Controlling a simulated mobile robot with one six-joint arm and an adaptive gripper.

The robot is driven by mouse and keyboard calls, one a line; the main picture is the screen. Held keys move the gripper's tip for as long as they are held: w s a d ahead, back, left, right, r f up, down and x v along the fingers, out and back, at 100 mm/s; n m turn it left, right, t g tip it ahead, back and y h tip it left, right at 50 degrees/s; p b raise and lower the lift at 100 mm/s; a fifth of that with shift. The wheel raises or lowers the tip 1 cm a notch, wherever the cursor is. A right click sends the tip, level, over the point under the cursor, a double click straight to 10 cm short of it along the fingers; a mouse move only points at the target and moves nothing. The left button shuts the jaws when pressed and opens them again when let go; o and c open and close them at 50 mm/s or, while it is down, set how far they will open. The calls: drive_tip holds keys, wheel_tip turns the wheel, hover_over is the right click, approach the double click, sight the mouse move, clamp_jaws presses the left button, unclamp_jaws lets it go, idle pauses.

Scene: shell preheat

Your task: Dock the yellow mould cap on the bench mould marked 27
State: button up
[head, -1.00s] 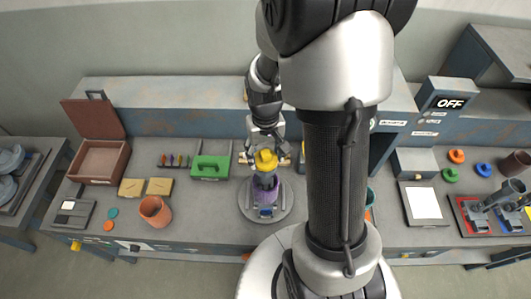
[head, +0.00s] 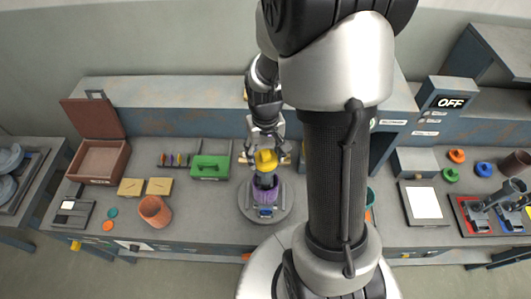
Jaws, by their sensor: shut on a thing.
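My gripper (head: 265,146) is shut on the yellow mould cap (head: 266,161) above the middle of the bench. The cap is seen from above, with a dark part directly below it. A purple mould (head: 267,194) with a small blue patch on its front stands below, on a round grey plate (head: 285,207). The cap and the purple mould line up in this view. I cannot tell whether they touch. No number 27 is readable on the mould. The fingertips are small and partly hidden by the cap.
A green box (head: 210,167), tan plates (head: 145,187) and a terracotta cup (head: 155,211) stand left of the plate. An open brown box (head: 100,160) is farther left.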

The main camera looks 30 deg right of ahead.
sight(265, 153)
drive_tip(key=shift+f+b, duration=0.35)
drive_tip(key=shift+f, duration=0.15)
drive_tip(key=o, duration=0.8)
drive_tip(key=shift+c, duration=0.2)
drive_tip(key=shift+r+p, duration=4.35)
drive_tip(key=shift+r, duration=1.25)
drive_tip(key=shift+f, duration=0.1)
